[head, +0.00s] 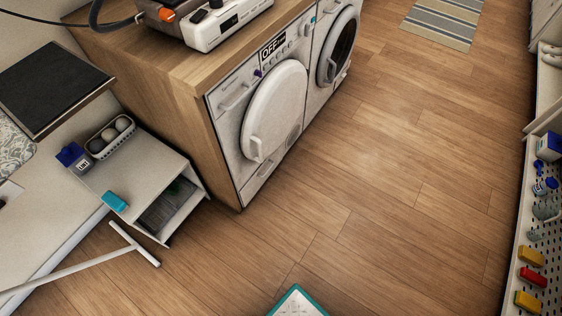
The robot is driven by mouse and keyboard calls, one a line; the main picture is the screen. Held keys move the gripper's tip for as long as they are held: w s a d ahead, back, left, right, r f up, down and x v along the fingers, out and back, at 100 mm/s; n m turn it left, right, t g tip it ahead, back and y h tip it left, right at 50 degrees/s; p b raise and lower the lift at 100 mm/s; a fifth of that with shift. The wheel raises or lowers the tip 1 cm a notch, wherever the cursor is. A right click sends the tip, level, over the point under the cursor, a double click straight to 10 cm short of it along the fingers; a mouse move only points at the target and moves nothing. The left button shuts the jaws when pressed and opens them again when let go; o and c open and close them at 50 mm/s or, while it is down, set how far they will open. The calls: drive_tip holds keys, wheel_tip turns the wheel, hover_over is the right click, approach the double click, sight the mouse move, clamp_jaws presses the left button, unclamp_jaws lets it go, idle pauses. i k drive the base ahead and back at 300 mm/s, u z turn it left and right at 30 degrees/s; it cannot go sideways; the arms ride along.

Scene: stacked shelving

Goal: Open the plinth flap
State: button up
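The plinth flap (259,181) appears to be the low pale panel at the foot of the nearer white front-loading machine (228,127). It looks flush with the machine front, below the round door (275,112), which looks shut. The flap is small and seen at a steep angle, so its latch or edge detail cannot be made out. My gripper is not in view.
A second machine (335,50) stands beyond the first, under a wooden counter (180,62). A low white shelf unit (140,165) and a white T-headed pole (75,270) are at left. A pegboard rack (530,210) lines the right. Wooden floor (370,170) in front is clear.

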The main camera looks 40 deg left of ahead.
sight(252, 187)
drive_tip(key=u, duration=0.45)
drive_tip(key=i, duration=1.05)
drive_tip(key=u, duration=0.65)
